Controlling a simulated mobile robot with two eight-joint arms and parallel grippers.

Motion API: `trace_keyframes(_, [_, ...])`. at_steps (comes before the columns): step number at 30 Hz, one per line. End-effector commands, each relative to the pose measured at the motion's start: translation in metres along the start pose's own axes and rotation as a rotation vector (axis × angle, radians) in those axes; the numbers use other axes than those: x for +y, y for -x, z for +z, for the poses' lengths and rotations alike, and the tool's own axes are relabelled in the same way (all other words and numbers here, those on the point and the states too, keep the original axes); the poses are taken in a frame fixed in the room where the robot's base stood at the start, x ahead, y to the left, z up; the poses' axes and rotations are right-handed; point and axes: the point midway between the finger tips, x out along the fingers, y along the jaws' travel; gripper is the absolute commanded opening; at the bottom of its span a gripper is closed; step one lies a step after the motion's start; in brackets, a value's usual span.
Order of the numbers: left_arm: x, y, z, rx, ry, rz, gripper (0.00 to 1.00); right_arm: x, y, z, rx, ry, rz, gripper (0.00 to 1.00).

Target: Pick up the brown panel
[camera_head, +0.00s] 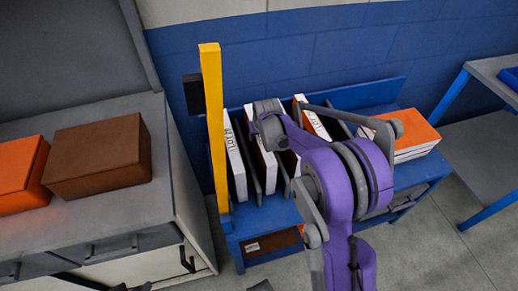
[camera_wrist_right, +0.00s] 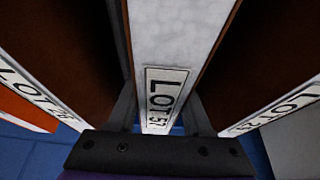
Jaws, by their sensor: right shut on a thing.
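Panels with white, labelled edges stand upright in a blue rack (camera_head: 262,222). My right gripper (camera_wrist_right: 160,115) is shut on the panel marked LOT 57 (camera_wrist_right: 178,40), with one finger on each side of its white edge. A thin brown strip shows along that edge. In the head view my right gripper (camera_head: 266,122) is over the rack, at the brown panel (camera_head: 270,166), partly hidden by my purple arm. The panel looks upright between its neighbours; whether its lower edge is off the rack is hidden. My left gripper is not in view.
A white-edged panel (camera_head: 235,160) stands left of the held one, an orange panel (camera_head: 315,121) right. A yellow post (camera_head: 213,120) rises at the rack's left end. Orange-topped panels (camera_head: 412,130) lie at its right end. A brown box (camera_head: 98,158) sits on the left counter.

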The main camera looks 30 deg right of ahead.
Motion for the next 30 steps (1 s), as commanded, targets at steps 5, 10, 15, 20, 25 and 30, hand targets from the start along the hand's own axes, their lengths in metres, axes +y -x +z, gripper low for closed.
trace_keyframes(5, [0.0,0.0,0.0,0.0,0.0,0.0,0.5,0.0,0.0002,0.0,0.0,0.0,0.0,0.0])
trace_keyframes(10, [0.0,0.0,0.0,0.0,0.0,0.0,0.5,0.0,0.0002,-0.0001,0.0,0.0,0.0,0.0])
trace_keyframes(15, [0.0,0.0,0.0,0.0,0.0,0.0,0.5,0.0001,0.0003,-0.0001,0.0,0.0,0.0,0.0])
trace_keyframes(20, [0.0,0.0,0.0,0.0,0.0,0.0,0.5,0.0001,0.0003,-0.0001,0.0,0.0,0.0,0.0])
trace_keyframes(25, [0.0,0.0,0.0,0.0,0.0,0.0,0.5,0.0001,0.0003,-0.0001,0.0,0.0,0.0,0.0])
trace_keyframes(30, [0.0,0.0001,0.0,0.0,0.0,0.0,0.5,0.0001,0.0003,-0.0001,0.0,0.0,0.0,0.0])
